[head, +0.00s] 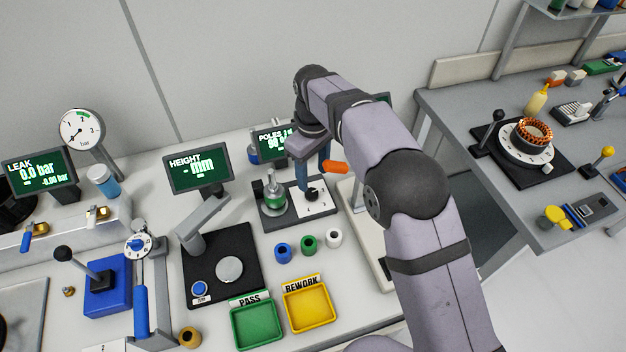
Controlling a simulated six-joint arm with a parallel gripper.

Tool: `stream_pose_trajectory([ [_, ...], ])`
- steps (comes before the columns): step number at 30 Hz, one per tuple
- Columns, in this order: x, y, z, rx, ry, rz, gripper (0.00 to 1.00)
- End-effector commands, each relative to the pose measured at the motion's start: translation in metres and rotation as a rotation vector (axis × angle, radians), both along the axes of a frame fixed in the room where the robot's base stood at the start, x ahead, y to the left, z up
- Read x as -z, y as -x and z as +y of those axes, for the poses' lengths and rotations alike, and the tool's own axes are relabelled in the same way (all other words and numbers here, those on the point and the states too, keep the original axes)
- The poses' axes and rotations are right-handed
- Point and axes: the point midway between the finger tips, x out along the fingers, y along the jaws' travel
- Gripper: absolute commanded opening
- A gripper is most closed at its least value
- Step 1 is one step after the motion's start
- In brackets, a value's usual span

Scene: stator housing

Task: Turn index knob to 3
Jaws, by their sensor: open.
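The index knob (311,194) is a small black knob on a white plate (322,207) with printed numbers, on the dark fixture base at the centre of the bench. The numerals "3" and "4" show along the plate's near side; the knob's pointer direction is too small to tell. My gripper (311,180) points down directly over the knob, its blue fingers open. Whether the fingers touch the knob or stand around it cannot be told. My wrist hides the area behind the knob.
A metal post with a green ring (273,193) stands just left of the knob. An orange handle (336,168) is close on the right. The POLES display (272,142) stands behind.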

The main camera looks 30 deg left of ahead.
Motion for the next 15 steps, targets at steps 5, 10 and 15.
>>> stream_pose_trajectory([
  [5,-0.0040,0.0000,0.0001,0.000,-0.001,0.000,0.48],
  [10,-0.0039,0.0000,0.0001,0.000,-0.001,0.000,0.48],
  [15,-0.0027,0.0051,0.0048,-0.013,0.012,0.012,0.48],
])
